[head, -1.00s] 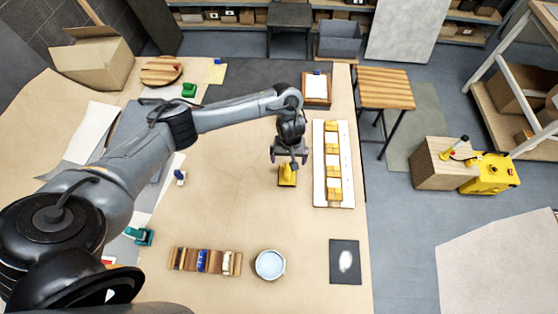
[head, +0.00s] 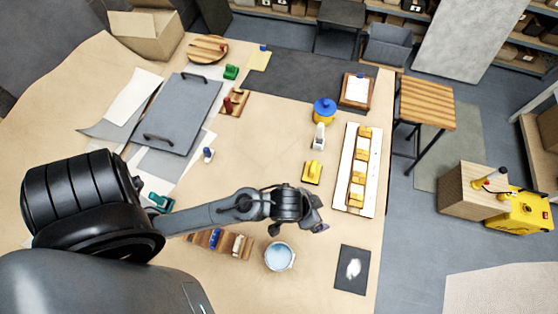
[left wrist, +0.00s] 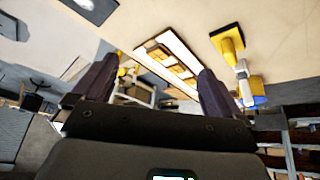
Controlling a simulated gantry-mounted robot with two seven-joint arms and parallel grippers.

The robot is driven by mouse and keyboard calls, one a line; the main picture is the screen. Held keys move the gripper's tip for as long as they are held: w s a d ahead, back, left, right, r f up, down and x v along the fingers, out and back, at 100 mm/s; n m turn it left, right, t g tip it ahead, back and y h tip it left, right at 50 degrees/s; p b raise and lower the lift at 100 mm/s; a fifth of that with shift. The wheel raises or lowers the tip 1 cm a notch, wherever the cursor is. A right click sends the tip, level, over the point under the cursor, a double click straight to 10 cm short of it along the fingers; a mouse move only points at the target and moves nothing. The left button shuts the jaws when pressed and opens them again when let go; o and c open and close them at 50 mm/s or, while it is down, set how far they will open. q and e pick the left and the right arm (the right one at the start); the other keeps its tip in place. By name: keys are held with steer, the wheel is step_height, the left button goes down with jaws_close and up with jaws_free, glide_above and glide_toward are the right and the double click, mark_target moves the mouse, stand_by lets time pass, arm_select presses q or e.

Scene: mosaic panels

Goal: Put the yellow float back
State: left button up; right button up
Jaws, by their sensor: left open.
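The yellow float (head: 313,173) stands on the table, just left of the white panel strip (head: 350,190) with several yellow pieces on it. It also shows in the left wrist view (left wrist: 228,40), upper right, apart from the fingers. My left gripper (head: 317,221) is over the table in front of the float, above and right of the bowl, clear of the float. In the left wrist view its two fingers (left wrist: 155,85) are spread wide with nothing between them. My right gripper does not show.
A bowl of blue water (head: 279,257) and a wooden rack (head: 215,243) with tools are near my left forearm. A dark mat (head: 352,270) lies front right.

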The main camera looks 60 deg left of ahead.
arm_select(q)
steer(key=s+a+r+g+y, duration=0.1)
steer(key=s+a, duration=0.5)
steer(key=s, duration=0.2)
steer(key=shift+s+a+r+g, duration=0.25)
steer(key=shift+a+r+g, duration=0.1)
steer(key=shift+r+g, duration=0.05)
steer(key=shift+r, duration=0.1)
step_height(320, 180, up, 7)
steer(key=p, duration=0.7)
steer(key=shift+r, duration=0.1)
